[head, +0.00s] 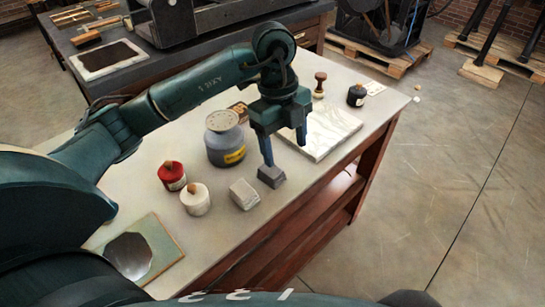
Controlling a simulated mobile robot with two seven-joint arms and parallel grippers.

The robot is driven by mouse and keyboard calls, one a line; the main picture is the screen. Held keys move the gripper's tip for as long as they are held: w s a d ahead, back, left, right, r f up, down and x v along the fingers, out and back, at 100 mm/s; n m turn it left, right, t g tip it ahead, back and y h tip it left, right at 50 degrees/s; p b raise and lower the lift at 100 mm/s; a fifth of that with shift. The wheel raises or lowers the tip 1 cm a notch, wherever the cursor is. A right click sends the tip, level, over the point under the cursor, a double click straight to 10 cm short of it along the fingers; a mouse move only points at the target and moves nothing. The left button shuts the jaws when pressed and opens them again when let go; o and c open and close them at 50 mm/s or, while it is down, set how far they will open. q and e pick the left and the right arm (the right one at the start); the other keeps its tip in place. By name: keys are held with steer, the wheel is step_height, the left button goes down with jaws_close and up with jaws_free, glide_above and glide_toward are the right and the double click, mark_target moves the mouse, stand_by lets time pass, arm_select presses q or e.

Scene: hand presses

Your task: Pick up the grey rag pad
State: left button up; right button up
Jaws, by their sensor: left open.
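Two small grey blocks lie near the front edge of the pale-topped table (300,75). One is a light grey, rough-looking pad (244,194); the other is a darker grey block (271,178) just behind and to its right. I cannot tell for certain which is the rag pad. My left gripper (284,152) points down with its fingers apart and nothing between them. Its left fingertip is over or just behind the darker block and overlaps it in view; I cannot tell whether they touch. My right gripper is not in view.
A grey can (225,140), a red jar (172,176) and a white jar (195,199) stand left of the blocks. A white slab (333,132), a wooden-handled stamp (320,86) and a dark jar (356,95) are at right. A board (160,250) lies at front left.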

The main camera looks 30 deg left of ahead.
arm_select(q)
steer(key=w+a+n+y, duration=0.2)
steer(key=a, duration=0.2)
glide_above(272, 169)
step_height(272, 169, down, 6)
steer(key=shift+w+a+r, duration=0.1)
steer(key=shift+f, duration=2.95)
steer(key=shift+c, duration=0.5)
steer(key=c, duration=1)
steer(key=shift+o, duration=0.2)
steer(key=shift+r, duration=0.1)
